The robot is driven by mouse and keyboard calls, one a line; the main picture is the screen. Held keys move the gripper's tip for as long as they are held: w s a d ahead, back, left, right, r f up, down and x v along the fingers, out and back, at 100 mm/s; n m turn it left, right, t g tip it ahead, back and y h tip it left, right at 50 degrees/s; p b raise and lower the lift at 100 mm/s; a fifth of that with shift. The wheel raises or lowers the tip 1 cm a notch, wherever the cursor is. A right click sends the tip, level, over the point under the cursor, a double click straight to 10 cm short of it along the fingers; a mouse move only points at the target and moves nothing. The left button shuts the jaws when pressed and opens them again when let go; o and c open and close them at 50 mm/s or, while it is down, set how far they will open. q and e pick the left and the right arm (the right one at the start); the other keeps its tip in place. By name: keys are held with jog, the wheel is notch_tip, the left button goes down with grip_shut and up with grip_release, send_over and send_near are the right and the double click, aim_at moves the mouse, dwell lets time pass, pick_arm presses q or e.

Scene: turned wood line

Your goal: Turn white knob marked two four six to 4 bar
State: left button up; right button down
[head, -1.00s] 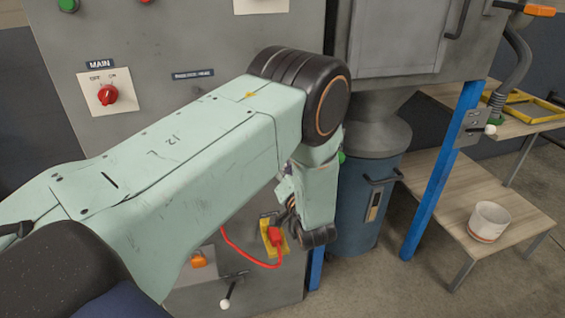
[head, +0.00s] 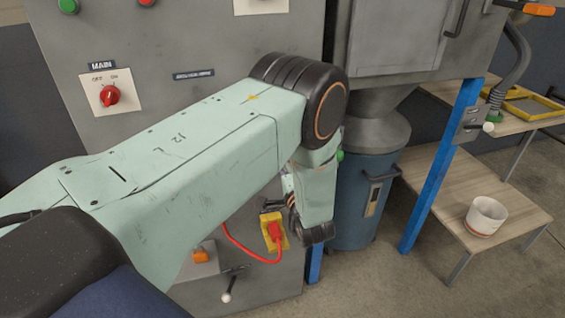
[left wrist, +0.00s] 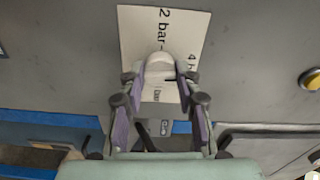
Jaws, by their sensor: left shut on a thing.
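In the left wrist view a white knob (left wrist: 159,65) sits on a white plate (left wrist: 133,32) on a grey panel. Which mark the knob points to cannot be told. In the head view my left arm hides the knob and its plate. My right gripper is not in view.
The grey cabinet has a red main switch (head: 110,95), a red plug (head: 275,231) with a red cable, an orange button (head: 200,256) and a white-tipped lever (head: 227,296). A blue drum (head: 352,215) and blue post (head: 440,175) stand to the right. A white bucket (head: 486,216) rests on a low table.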

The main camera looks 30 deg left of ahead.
pick_arm(q)
jog(key=shift+m, duration=0.6)
jog(key=o, duration=1.2)
jog(key=shift+c, duration=0.2)
jog(key=v, duration=0.7)
jog(key=shift+s+d, duration=0.15)
